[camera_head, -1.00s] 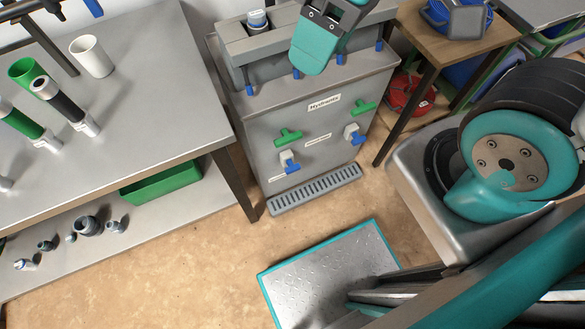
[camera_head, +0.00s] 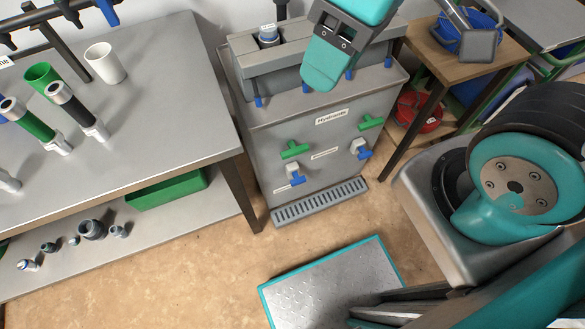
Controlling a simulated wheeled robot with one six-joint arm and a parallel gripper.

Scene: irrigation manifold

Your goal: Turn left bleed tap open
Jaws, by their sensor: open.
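A grey cabinet (camera_head: 268,110) marked with a "Hydrants"-like label (camera_head: 331,117) carries the taps on its front. At left are a green tap handle (camera_head: 293,150) and, below it, a blue tap handle (camera_head: 297,180) on a pale body. At right are another green handle (camera_head: 370,122) and a blue one (camera_head: 362,153) below. All the handles' crossbars lie roughly level in the picture. The small labels beside them are too small to read, so I cannot tell which is the left bleed tap.
A grated drip tray (camera_head: 320,200) sits at the cabinet's foot. A grey workbench (camera_head: 160,95) with cups and hose fittings stands at left, a green bin (camera_head: 168,192) beneath. A wooden table (camera_head: 425,52) stands at right.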

